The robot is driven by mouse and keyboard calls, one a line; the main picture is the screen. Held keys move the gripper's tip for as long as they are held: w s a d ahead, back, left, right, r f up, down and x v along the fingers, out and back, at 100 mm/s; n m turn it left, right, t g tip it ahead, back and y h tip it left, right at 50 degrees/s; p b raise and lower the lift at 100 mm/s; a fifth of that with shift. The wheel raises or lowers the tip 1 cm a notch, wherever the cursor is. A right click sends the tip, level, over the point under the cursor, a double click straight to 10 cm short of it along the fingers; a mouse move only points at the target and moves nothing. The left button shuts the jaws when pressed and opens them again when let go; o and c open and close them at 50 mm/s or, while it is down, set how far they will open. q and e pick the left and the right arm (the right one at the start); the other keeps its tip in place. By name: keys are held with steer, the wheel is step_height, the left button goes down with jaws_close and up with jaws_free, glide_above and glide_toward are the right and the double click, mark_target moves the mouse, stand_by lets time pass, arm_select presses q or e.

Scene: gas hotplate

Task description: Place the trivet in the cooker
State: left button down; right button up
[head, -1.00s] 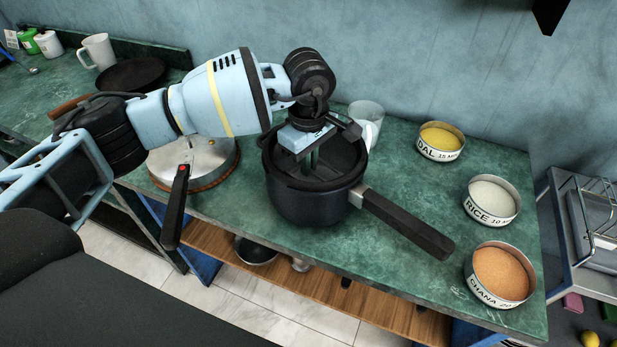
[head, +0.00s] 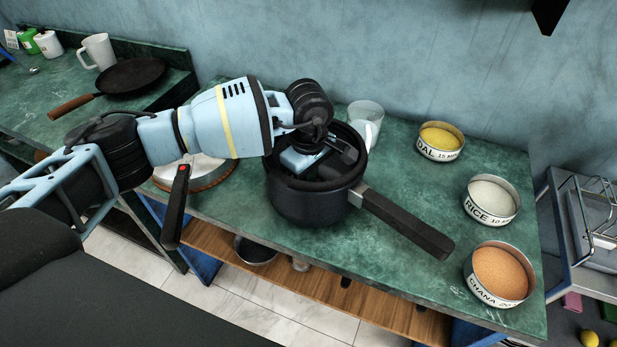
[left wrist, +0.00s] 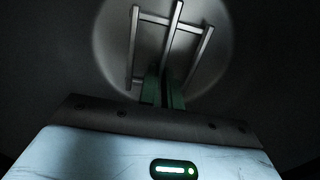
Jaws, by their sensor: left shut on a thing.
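The cooker is a dark pot (head: 310,208) with a long black handle, standing on the green counter. My left gripper reaches down inside it, and its fingertips are hidden by the pot wall in the head view. In the left wrist view my left gripper (left wrist: 163,92) is shut on the trivet (left wrist: 170,45), a metal frame of several bars. The trivet is inside the pot over the lit round bottom. I cannot tell whether it touches the bottom. My right gripper is in neither view.
A metal lid (head: 205,172) with a black handle lies left of the pot. A glass mug (head: 367,118) stands close behind the pot. Tins of dal (head: 440,142), rice (head: 491,201) and chana (head: 500,275) line the right side. A black pan (head: 130,76) sits at the back left.

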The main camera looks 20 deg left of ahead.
arm_select(q)
steer(key=c, duration=1.6)
jaws_free()
steer(key=shift+f, duration=0.1)
step_height(320, 180, up, 12)
